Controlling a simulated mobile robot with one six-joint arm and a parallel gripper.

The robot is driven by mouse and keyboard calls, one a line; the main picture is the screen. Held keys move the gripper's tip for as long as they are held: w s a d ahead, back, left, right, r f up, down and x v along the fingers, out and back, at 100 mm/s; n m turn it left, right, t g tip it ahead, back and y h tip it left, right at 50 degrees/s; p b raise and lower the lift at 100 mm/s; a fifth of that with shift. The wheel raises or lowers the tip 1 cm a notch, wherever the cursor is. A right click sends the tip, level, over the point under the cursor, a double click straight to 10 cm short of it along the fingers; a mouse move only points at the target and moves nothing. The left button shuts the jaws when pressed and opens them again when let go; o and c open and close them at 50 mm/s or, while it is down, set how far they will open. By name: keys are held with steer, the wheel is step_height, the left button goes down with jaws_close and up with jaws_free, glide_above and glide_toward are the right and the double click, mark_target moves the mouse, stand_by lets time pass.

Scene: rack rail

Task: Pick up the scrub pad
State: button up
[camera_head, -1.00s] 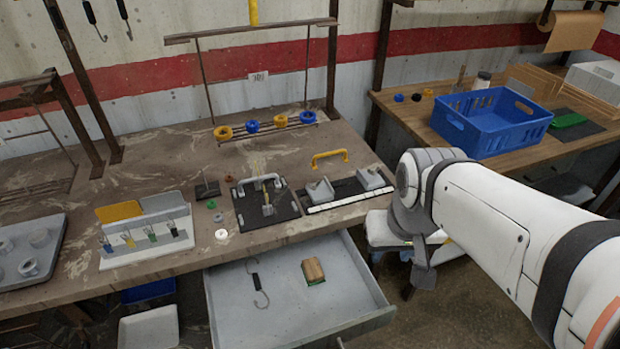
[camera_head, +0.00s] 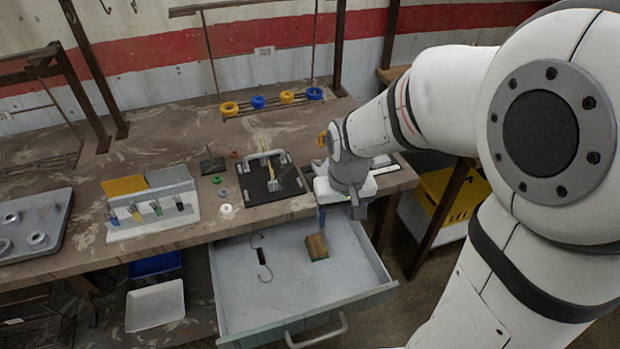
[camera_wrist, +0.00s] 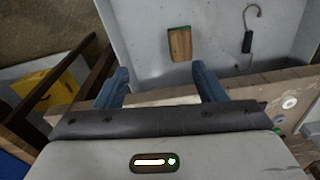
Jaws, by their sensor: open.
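The scrub pad (camera_head: 316,247), a small tan block with a green underside, lies in the open grey drawer (camera_head: 240,302). In the head view my gripper (camera_head: 336,214) hangs above the drawer's back right part, up and to the right of the pad. The fingers are partly hidden there by the wrist.
A black-handled hook (camera_head: 262,257) lies in the drawer left of the pad. The workbench edge (camera_head: 150,246) runs behind the drawer, with a black board and handle (camera_head: 270,178) on top. A yellow crate (camera_head: 445,195) stands at the right. The drawer's front is clear.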

glide_above(317, 244)
steer(key=shift+n+g, duration=0.4)
step_height(317, 244, down, 6)
steer(key=shift+f, duration=0.25)
step_height(317, 244, down, 8)
steer(key=shift+r, duration=0.15)
steer(key=c, duration=1)
